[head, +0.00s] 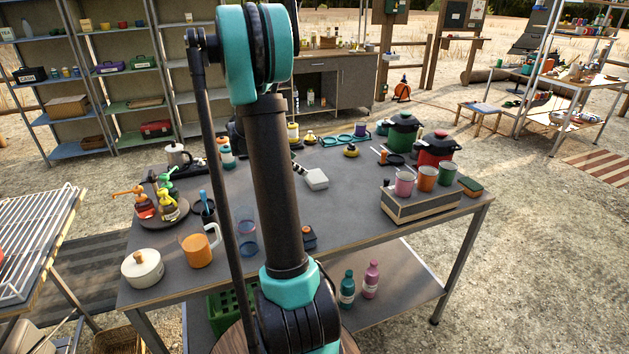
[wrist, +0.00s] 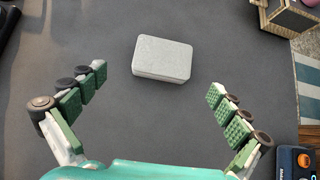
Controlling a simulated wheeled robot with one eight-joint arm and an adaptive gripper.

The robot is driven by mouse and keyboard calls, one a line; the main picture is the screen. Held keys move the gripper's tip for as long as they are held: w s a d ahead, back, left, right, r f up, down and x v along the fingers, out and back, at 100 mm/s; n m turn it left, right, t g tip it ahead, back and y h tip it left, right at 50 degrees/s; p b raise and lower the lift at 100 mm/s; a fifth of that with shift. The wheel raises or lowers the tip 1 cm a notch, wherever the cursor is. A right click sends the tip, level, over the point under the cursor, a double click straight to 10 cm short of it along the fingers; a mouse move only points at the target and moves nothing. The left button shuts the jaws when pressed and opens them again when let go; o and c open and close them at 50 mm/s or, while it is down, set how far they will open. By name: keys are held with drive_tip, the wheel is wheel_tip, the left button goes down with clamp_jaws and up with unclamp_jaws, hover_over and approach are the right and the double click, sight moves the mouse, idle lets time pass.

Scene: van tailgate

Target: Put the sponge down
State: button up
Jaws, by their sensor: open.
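A pale grey-white block (head: 317,179), which may be the sponge, lies flat on the grey table (head: 345,215). In the wrist view the block (wrist: 162,57) sits just beyond and between my fingertips, with clear space to either side. My gripper (wrist: 157,82) is open, its green-padded fingers spread wide and holding nothing. In the head view my arm hides most of the gripper; one finger (head: 299,168) shows beside the block. A green-and-yellow sponge-like pad (head: 470,186) rests at the right end of the wooden box.
The wooden box (head: 425,207) with several cups stands at the table's right. Red (head: 436,150) and green (head: 403,134) pots are behind it. An orange mug (head: 198,249), white lidded pot (head: 142,268) and bottle turntable (head: 160,212) stand left. Table around the block is clear.

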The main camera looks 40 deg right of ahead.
sight(316, 176)
drive_tip(key=x, duration=0.3)
drive_tip(key=shift+d+f, duration=0.15)
drive_tip(key=shift+s+x, duration=0.15)
drive_tip(key=shift+x, duration=1.25)
drive_tip(key=shift+s+x, duration=0.15)
drive_tip(key=shift+x, duration=1.2)
drive_tip(key=c, duration=0.7)
drive_tip(key=shift+c, duration=0.2)
